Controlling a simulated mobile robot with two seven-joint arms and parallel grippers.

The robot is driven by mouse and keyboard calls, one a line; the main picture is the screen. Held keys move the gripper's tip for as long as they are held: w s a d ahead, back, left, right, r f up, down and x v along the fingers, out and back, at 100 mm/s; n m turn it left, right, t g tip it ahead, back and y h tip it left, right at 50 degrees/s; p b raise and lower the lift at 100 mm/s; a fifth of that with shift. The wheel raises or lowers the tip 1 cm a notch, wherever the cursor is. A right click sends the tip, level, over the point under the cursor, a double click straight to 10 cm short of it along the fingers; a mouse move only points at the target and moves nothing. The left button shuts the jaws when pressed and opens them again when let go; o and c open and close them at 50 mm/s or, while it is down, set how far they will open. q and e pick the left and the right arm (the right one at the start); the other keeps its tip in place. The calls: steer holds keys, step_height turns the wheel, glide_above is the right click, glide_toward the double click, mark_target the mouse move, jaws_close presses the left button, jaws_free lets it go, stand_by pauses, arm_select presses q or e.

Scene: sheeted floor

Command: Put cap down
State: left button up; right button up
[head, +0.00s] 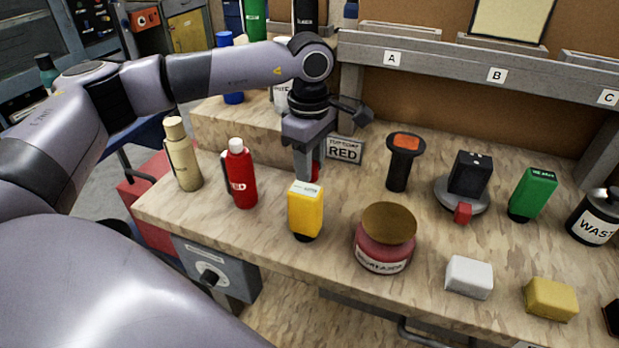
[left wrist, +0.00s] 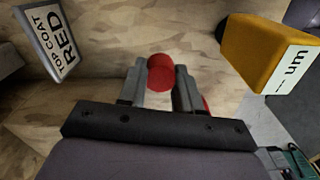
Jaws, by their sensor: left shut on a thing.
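My left gripper (head: 308,165) reaches down over the workbench, behind the yellow bottle. In the left wrist view my left gripper (left wrist: 160,82) is shut on a small round red cap (left wrist: 161,72), held between its fingertips. Only a sliver of the red cap (head: 316,171) shows in the head view, beside the finger. The cap is close to the bench top (head: 270,240); I cannot tell whether it touches. My right gripper is not in view.
A yellow bottle (head: 306,209) stands just in front of the gripper; a red bottle (head: 241,174) and a tan bottle (head: 182,155) stand to the left. A "RED" sign (head: 345,150) is behind right. A red jar (head: 384,240) stands front right. Several tools and blocks fill the right side.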

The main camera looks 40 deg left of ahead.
arm_select(q)
steer(key=shift+f, duration=2)
steer(key=shift+f, duration=0.2)
steer(key=o, duration=1)
steer(key=shift+r, duration=0.15)
